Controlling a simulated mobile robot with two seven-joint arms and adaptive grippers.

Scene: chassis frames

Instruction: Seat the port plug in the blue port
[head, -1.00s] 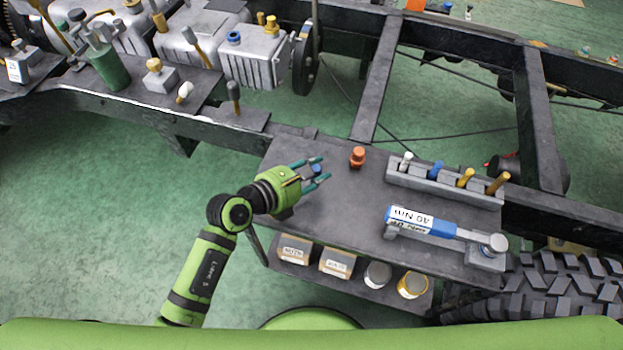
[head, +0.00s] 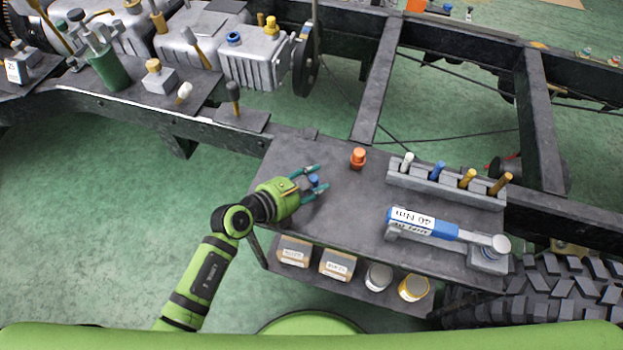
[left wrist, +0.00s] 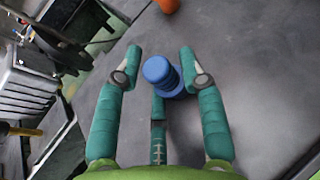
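The blue port plug (head: 314,181) stands on the dark side table, a small stepped blue knob. My left gripper (head: 320,178) is open with teal fingers on either side of it. In the left wrist view the plug (left wrist: 160,76) sits between the two spread fingertips, nearer the right one; a gap shows on the left, and I cannot tell whether the right finger touches it. The blue port (head: 234,38) is a blue ring on top of the grey finned housing (head: 254,67), up and left of the table. My right gripper is not in view.
An orange plug (head: 358,157) stands right of the gripper. A rack (head: 445,188) of several coloured-handled tools and a blue-grey torque wrench (head: 430,226) lie farther right. The frame rail (head: 145,112) and a black-handled tool (head: 233,98) stand between table and housing.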

